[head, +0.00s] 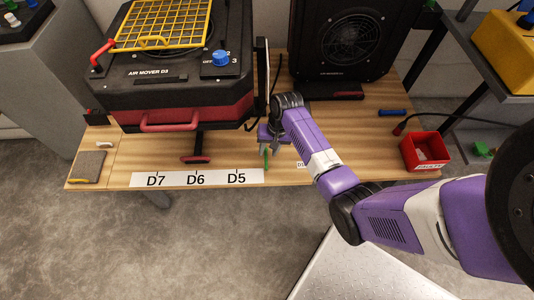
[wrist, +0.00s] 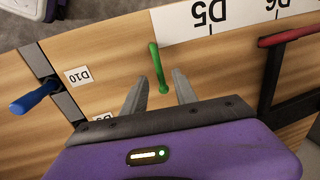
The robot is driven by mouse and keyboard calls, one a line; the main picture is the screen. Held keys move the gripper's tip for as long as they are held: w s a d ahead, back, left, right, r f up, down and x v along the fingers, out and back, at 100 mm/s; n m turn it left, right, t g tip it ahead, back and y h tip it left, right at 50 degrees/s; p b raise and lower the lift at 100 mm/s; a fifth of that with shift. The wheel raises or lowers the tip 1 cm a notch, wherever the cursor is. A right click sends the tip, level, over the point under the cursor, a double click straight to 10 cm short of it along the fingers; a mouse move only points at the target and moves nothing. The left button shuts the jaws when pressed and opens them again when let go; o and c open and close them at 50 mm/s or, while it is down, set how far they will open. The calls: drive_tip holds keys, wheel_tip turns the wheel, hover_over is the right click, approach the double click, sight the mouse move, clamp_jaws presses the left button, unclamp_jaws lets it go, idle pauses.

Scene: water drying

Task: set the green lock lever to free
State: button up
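The green lock lever (head: 266,158) stands at the front edge of the wooden workbench, right of the D5 label. In the wrist view the green lever (wrist: 157,66) is a thin rod lying between my two fingers, its rounded end toward the palm. My gripper (wrist: 160,76) is open around it, with a gap visible on both sides. In the head view my gripper (head: 272,142) is just above and behind the lever, partly hidden by my wrist. No free or locked marking is readable.
A label strip (head: 196,178) reading D7, D6, D5 runs along the bench front. A red-handled lever (head: 196,159) and the black air mover (head: 170,85) are to the left. A blue-handled lever (wrist: 36,97) shows near the D10 label. A red bin (head: 424,152) stands right.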

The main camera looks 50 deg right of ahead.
drive_tip(key=shift+w+a+f, duration=0.15)
drive_tip(key=shift+f, duration=0.85)
clamp_jaws()
idle(0.8)
